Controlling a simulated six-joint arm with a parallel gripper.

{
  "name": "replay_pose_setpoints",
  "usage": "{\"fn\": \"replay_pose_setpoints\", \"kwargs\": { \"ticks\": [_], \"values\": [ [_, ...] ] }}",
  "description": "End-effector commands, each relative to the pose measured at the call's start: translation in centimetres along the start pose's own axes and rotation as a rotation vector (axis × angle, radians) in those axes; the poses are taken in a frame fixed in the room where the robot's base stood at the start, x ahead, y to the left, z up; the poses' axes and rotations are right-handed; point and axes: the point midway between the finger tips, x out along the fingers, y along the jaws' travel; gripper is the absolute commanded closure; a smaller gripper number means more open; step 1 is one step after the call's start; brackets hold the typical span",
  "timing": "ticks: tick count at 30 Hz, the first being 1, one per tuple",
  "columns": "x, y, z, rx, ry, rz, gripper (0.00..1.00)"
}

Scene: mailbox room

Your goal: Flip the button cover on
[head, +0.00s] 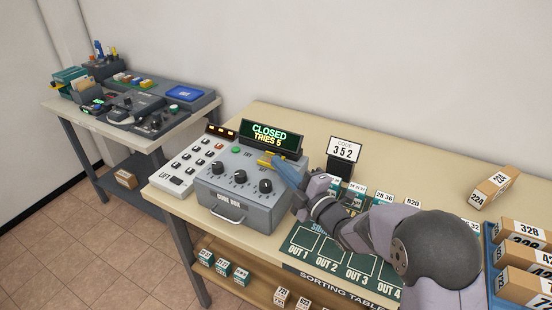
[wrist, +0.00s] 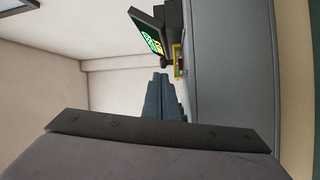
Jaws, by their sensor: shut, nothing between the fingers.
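The grey code box (head: 240,196) stands on the sorting table, with dark knobs on its front and a lit display (head: 270,136) reading CLOSED, TRIES 5. A small yellow piece (head: 264,160), apparently the button cover, is on its top right below the display. It also shows as a yellow-edged piece with red in the wrist view (wrist: 178,60). My gripper (head: 279,164) is shut and empty, its blue fingers right beside the yellow piece; contact cannot be told. In the wrist view the fingers (wrist: 161,84) point toward the display side. The cover's raised or lowered state is unclear.
A green button (head: 236,150) sits left on the box top. A keypad panel (head: 193,162) is left of the box. A CODE 352 sign (head: 344,152) stands behind my arm. Parcels in a blue tray (head: 491,262) are at right. A second table (head: 90,121) is at left.

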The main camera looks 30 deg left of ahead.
Motion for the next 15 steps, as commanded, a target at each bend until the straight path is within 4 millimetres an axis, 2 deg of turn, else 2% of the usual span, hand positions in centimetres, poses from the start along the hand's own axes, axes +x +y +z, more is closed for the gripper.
{"fn": "replay_pose_setpoints", "kwargs": {
  "ticks": [6,15],
  "values": [
    [1.7,0.0,0.0,0.001,0.000,-0.001,1.00],
    [2.1,0.0,0.0,0.001,-0.001,-0.001,1.00]
  ]
}}
